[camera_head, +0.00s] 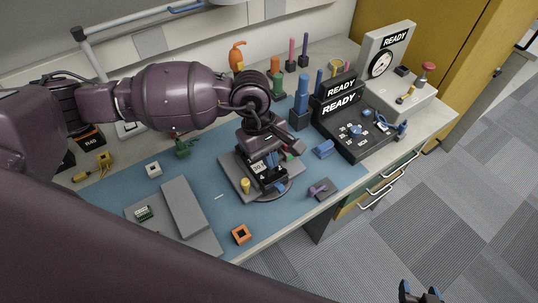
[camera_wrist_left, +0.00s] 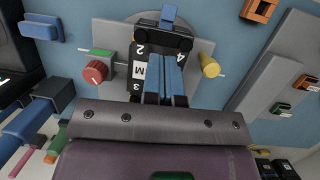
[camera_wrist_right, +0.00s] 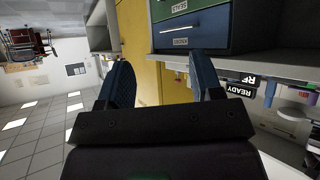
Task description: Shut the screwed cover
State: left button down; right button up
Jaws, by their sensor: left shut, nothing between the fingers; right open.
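A black unit with numbered corners (camera_wrist_left: 140,45) and a white M label sits on a grey plate over a round base in the left wrist view. It also shows on the blue mat in the head view (camera_head: 268,181). I cannot tell whether its top is a separate cover. My left gripper (camera_wrist_left: 165,62) is shut and empty, its blue fingertips right over the unit's face; contact is unclear. In the head view this gripper (camera_head: 273,160) partly hides the unit. My right gripper (camera_wrist_right: 165,80) is open and empty, away from the bench; its fingertips show at the lower right (camera_head: 420,293).
A red knob (camera_wrist_left: 96,72) and yellow knob (camera_wrist_left: 210,67) flank the unit. An orange square part (camera_head: 241,234), grey plates (camera_head: 183,207) and a purple part (camera_head: 318,190) lie nearby. Upright tools and black READY consoles (camera_head: 352,130) stand behind and right.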

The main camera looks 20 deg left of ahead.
pick_arm(q)
jog(key=shift+b+x, duration=0.75)
jog(key=shift+x, duration=0.25)
jog(key=shift+s+f, duration=0.1)
jog(key=shift+s, duration=0.25)
pick_arm(e)
jog(key=shift+w+a+f, duration=0.1)
jog(key=shift+w+f, duration=0.1)
jog(key=shift+f, duration=0.5)
jog(key=shift+s+f, duration=0.1)
pick_arm(q)
jog(key=shift+r, duration=0.4)
jog(key=shift+w+d+r+p, duration=0.1)
jog(key=shift+r+p, duration=0.1)
jog(key=shift+r, duration=0.2)
jog(key=shift+w+d+r+p, duration=0.1)
jog(key=shift+r+p, duration=0.1)
jog(key=shift+r, duration=0.15)
jog(key=s+v, duration=0.1)
jog(key=v, duration=0.5)
notch_tip(320, 180, up, 6)
send_over(265, 172)
jog(key=a, duration=0.1)
jog(key=shift+w+a+r, duration=0.1)
jog(key=shift+w+r, duration=0.3)
jog(key=shift+r, duration=0.15)
pick_arm(e)
jog(key=shift+s+a+r, duration=0.35)
jog(key=shift+s+r, duration=0.15)
jog(key=shift+s, duration=0.3)
